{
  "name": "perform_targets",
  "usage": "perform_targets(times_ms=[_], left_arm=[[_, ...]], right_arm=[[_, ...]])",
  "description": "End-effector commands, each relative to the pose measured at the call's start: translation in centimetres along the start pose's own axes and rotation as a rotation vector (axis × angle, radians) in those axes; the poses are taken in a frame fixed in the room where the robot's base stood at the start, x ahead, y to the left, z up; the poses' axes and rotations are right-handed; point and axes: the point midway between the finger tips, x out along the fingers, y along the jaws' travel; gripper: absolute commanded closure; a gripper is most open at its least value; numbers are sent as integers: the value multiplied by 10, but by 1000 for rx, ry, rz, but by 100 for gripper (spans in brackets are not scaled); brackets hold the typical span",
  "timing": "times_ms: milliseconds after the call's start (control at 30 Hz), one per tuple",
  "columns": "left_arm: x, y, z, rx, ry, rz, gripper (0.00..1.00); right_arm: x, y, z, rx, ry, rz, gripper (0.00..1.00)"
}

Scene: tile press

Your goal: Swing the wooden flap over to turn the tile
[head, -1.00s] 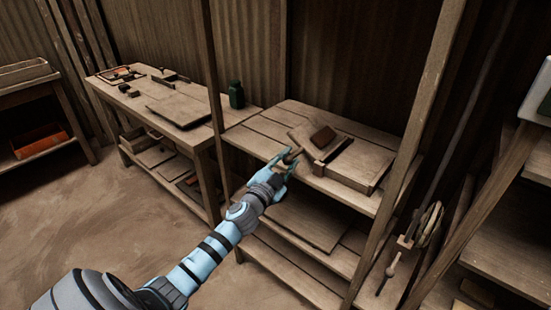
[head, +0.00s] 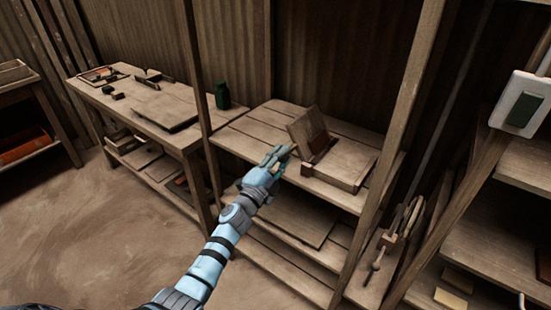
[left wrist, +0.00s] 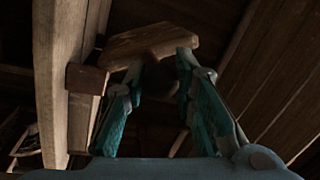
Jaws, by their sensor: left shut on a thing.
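The wooden flap (head: 303,128) stands steeply tilted on the wooden press base (head: 345,162). A dark brown tile (head: 317,141) lies against the flap's right-hand face, low down near the hinge side. My left gripper (head: 283,156) is at the flap's left side, shut on its handle, which is mostly hidden by the fingers. In the left wrist view the two teal fingers (left wrist: 155,85) close in on a dark handle end under the pale wooden flap (left wrist: 150,42). My right gripper is not in view.
The press stands on a plank shelf (head: 250,128) between wooden posts. A green jar (head: 222,95) stands on the bench to the left. A switch plate (head: 521,106) is at the right. The right half of the press base is bare.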

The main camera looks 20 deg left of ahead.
Motion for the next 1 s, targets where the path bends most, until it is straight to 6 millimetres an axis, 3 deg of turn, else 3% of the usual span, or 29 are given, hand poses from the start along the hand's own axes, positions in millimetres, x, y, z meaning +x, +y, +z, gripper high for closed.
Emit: perform_targets(times_ms=[1000], left_arm=[[-2, -4, -36, 494, 96, -22, 100]], right_arm=[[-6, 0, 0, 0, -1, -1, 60]])
